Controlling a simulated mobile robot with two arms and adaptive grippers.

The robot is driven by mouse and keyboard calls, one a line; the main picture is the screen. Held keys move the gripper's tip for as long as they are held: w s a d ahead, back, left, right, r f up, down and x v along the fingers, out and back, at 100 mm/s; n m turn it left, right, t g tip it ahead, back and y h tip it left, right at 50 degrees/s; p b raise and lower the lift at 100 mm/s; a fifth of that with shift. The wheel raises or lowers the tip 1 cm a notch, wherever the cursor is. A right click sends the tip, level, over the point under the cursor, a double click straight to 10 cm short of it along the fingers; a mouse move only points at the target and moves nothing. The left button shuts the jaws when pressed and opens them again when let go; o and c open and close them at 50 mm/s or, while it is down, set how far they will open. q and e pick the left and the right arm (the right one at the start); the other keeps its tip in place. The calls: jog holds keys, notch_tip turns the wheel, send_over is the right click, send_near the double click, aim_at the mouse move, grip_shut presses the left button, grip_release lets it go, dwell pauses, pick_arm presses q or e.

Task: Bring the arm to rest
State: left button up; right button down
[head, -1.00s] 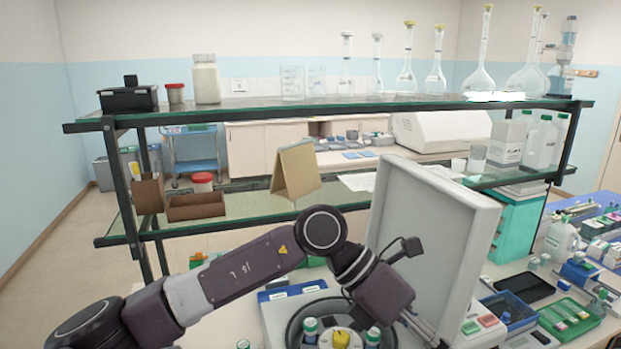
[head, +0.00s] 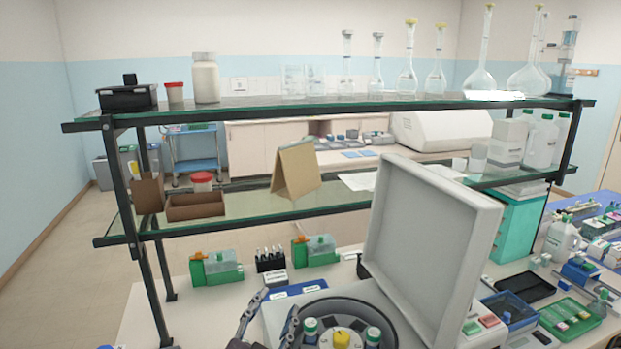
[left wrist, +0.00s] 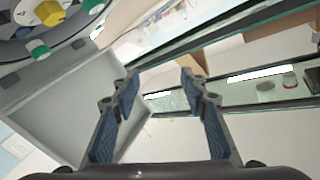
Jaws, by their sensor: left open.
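My left gripper (head: 276,304) shows at the bottom of the head view, beside the left part of an open centrifuge (head: 395,318). Its two fingers stand apart, pointing upward in the picture, with nothing between them. The left wrist view shows the same fingers (left wrist: 157,85) spread and empty. The centrifuge's grey lid (head: 428,245) stands raised. Its rotor holds a yellow knob (head: 341,340) and white-and-green capped tubes (head: 373,337). Most of my left arm is out of the head view. My right gripper is not in view.
A two-level glass shelf (head: 330,108) with a dark frame spans the bench behind. Green-and-clear boxes (head: 217,268) and a black tube rack (head: 270,260) stand left of the centrifuge. Trays and bottles crowd the right. The bench's front left is fairly clear.

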pick_arm(q)
jog(key=s+a+f+n+g+y, duration=0.2)
jog(key=s+a+f+n+g, duration=0.3)
jog(key=f, duration=0.6)
jog(key=s+a+f+g, duration=0.3)
jog(key=s+f, duration=0.2)
jog(key=s, duration=0.4)
jog(key=s+a+f+n+g+y, duration=0.1)
jog(key=s+a+f+g, duration=0.2)
jog(key=s+f, duration=0.35)
jog(key=s+a+f+g, duration=0.3)
jog(key=s+f, duration=0.1)
jog(key=s, duration=0.7)
notch_tip(320, 180, down, 32)
jog(key=s+g+b, duration=0.1)
jog(key=b, duration=0.5)
jog(key=s+a+f+b, duration=0.1)
jog(key=s+f+b, duration=0.1)
jog(key=s+f, duration=0.6)
jog(key=s+a+f+g+b, duration=0.1)
jog(key=s+f+b, duration=0.2)
jog(key=s+f, duration=0.6)
notch_tip(320, 180, down, 5)
jog(key=shift+s+a+f+y+b, duration=0.15)
jog(key=shift+s+a+y+b, duration=0.1)
jog(key=shift+a+y+b, duration=0.1)
